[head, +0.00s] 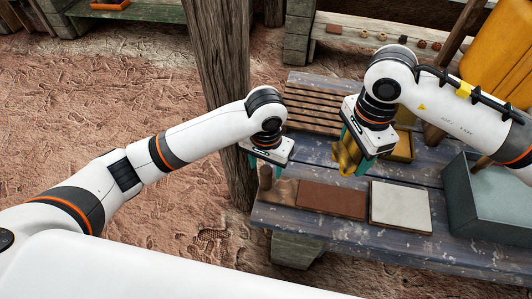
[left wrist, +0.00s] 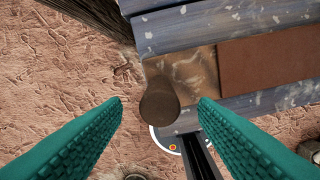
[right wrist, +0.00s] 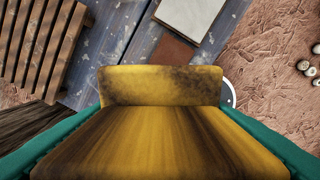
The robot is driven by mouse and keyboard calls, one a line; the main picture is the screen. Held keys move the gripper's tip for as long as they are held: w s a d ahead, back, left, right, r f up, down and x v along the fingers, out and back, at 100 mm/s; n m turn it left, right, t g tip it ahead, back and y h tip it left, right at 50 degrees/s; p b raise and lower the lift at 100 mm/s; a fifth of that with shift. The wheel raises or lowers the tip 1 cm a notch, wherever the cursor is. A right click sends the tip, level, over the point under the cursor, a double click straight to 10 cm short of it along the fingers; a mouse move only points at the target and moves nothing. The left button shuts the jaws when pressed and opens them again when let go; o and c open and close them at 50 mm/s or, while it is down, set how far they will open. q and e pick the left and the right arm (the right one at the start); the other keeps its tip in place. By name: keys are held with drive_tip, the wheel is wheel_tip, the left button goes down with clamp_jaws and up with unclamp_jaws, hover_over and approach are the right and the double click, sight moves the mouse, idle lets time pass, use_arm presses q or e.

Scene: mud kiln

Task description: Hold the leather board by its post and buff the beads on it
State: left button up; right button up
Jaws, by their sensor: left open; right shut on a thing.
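The leather board (head: 331,198) lies on the blue bench, a reddish-brown pad with a bare wooden end and an upright post (head: 265,177) at its left. In the left wrist view the round post top (left wrist: 158,103) stands between the teal fingers of my left gripper (left wrist: 160,100), which is open with gaps on both sides. My right gripper (head: 352,158) is shut on a yellow cloth (head: 346,150), held above the bench behind the board. I make out no beads on the leather.
A pale slab (head: 400,205) lies right of the leather board. A grey bin (head: 490,205) stands at the bench's right. A slatted wooden rack (head: 312,108) and a yellow tray (head: 403,147) are behind. A thick wooden trunk (head: 222,80) rises beside the bench's left end.

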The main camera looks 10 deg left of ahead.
sight(266, 179)
use_arm(q)
wheel_tip(266, 179, down, 7)
drive_tip(key=shift+f, duration=0.1)
drive_tip(key=shift+c, duration=0.5)
drive_tip(key=c, duration=1.1)
drive_tip(key=shift+o, duration=0.2)
